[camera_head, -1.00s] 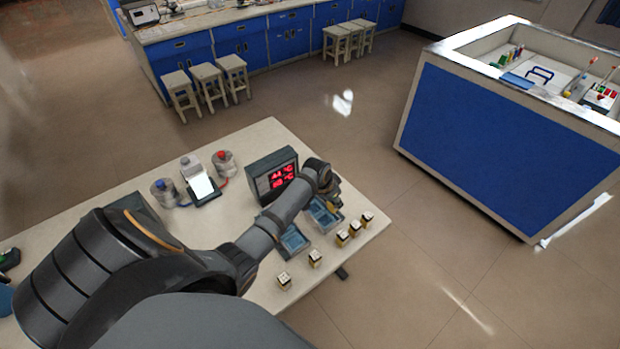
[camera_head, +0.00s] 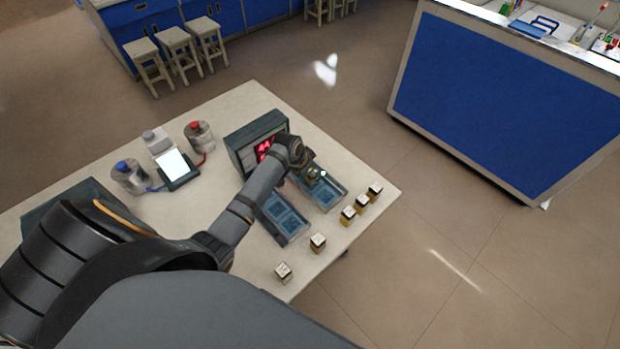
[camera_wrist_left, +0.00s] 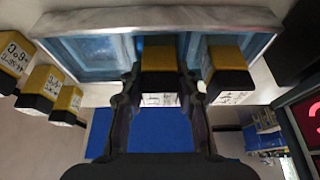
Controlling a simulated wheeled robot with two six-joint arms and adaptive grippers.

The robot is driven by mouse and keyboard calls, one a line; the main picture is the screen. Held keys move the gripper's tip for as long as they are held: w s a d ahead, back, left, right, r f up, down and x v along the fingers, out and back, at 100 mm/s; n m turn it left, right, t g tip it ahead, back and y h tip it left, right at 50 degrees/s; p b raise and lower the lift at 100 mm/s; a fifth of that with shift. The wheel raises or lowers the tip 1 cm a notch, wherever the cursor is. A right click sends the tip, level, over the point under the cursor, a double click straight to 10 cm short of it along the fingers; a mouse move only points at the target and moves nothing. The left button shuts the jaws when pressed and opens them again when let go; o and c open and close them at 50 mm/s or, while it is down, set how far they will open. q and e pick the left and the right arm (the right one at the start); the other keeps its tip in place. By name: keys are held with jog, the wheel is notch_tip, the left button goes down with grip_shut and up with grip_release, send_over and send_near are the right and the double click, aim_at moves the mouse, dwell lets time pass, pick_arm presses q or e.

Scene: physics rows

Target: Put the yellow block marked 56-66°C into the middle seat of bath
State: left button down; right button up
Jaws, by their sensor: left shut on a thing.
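My left gripper (camera_wrist_left: 160,95) is shut on a yellow block (camera_wrist_left: 158,58) with a black top, whose label is too blurred to read. In the head view my left gripper (camera_head: 311,176) is over the far blue basin of the bath (camera_head: 331,199). In the wrist view the held block is at the middle of the bath (camera_wrist_left: 95,22), but I cannot tell if it rests in the seat. Another yellow block (camera_wrist_left: 226,57) stands in the seat to its right. The seat to the left (camera_wrist_left: 88,52) looks empty. My right gripper is not in view.
A second blue basin (camera_head: 284,222) lies nearer. Several yellow blocks (camera_head: 348,216) stand along the table's edge, two (camera_head: 318,243) farther left. A display box (camera_head: 246,150) with red digits stands behind the basins. Jars (camera_head: 200,138) and a scale (camera_head: 172,165) are at the back left.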

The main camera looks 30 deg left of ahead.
pick_arm(q)
jog(key=shift+d, duration=0.2)
jog(key=shift+s+r, duration=0.1)
jog(key=shift+s, duration=0.1)
jog(key=c, duration=1)
grip_release()
jog(key=shift+r, duration=0.15)
jog(key=v, duration=1.1)
jog(key=shift+a+r, duration=0.15)
jog(key=shift+r, duration=0.25)
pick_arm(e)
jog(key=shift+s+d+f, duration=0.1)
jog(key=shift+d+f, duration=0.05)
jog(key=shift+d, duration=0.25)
pick_arm(q)
jog(key=shift+s+f, duration=0.1)
